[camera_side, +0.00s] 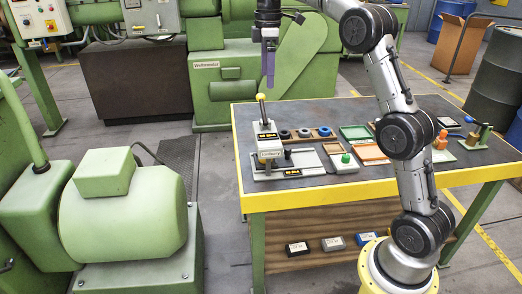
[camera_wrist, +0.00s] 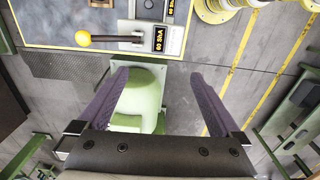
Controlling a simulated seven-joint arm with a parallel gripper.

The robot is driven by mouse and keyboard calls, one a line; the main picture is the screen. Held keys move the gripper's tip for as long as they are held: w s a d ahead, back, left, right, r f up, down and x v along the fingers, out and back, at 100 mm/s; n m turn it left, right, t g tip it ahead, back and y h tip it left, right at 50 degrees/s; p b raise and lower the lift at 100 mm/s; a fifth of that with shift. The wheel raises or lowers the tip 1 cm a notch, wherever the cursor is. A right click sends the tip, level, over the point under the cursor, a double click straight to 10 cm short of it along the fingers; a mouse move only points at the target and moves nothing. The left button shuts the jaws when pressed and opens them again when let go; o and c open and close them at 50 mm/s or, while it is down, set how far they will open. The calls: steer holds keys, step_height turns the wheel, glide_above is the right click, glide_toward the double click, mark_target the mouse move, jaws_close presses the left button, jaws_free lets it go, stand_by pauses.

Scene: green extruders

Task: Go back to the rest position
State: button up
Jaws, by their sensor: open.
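My gripper touches nothing that I can see.
On the bench a tester with a yellow-knobbed lever (camera_side: 268,145) stands at the left; the yellow knob (camera_wrist: 83,38) also shows in the wrist view. A green extruder (camera_side: 250,75) stands behind.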

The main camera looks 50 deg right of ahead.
steer(key=s+a+r+t, duration=0.1)
steer(key=s+a+r, duration=0.5)
steer(key=r, duration=0.2)
steer(key=s+a+r+t, duration=0.15)
steer(key=s+a, duration=0.45)
steer(key=s, duration=0.6)
steer(key=s+a+f+m+t, duration=0.3)
steer(key=s+f+m, duration=0.6)
steer(key=s+f, duration=0.4)
step_height(320, 180, down, 4)
steer(key=shift+a+r, duration=0.2)
steer(key=shift+a, duration=0.1)
